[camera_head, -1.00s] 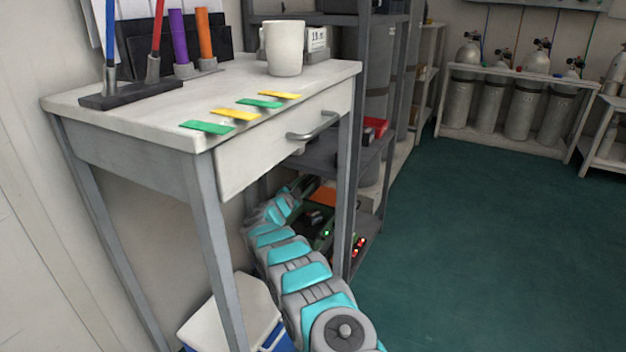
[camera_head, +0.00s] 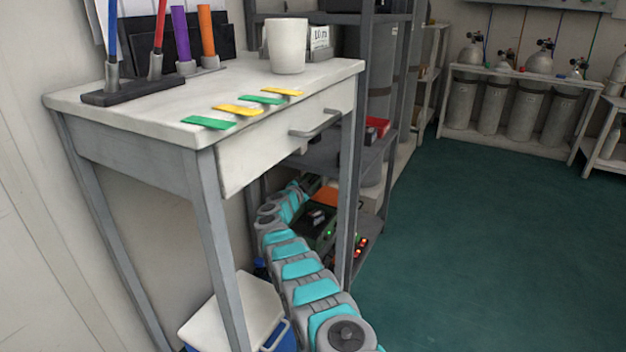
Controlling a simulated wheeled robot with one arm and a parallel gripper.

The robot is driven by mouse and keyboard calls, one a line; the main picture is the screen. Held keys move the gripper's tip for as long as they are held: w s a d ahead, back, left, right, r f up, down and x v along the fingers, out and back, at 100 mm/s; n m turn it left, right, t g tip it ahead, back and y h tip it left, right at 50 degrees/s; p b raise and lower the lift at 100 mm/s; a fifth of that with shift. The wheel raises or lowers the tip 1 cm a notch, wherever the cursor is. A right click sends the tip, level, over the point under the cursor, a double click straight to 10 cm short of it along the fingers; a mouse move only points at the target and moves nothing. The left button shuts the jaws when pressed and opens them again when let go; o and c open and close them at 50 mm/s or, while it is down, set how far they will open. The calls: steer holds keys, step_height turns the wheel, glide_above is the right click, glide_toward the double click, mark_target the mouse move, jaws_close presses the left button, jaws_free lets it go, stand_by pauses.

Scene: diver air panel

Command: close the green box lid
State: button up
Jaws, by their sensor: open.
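A dark green box (camera_head: 317,233) sits low behind the desk, by the lower shelf, partly hidden by my arm and the desk leg. A dark block lies on or in it, and a small green light shows on its front. An orange panel (camera_head: 326,196) shows at its back; I cannot tell if this belongs to the lid. The lid's angle is not clear. My arm reaches under the desk from the bottom right. My gripper (camera_head: 309,183) shows small and dark at its far end, left of the orange panel. It is open; contact cannot be made out.
The white desk (camera_head: 150,118) stands over my arm, with a mug (camera_head: 288,46) and colored tags on top. A cooler with a white lid (camera_head: 236,308) stands below. Grey shelving (camera_head: 362,150) is close on the right. The green floor (camera_head: 470,250) is clear.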

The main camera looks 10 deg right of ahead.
jaws_close()
stand_by(1.4)
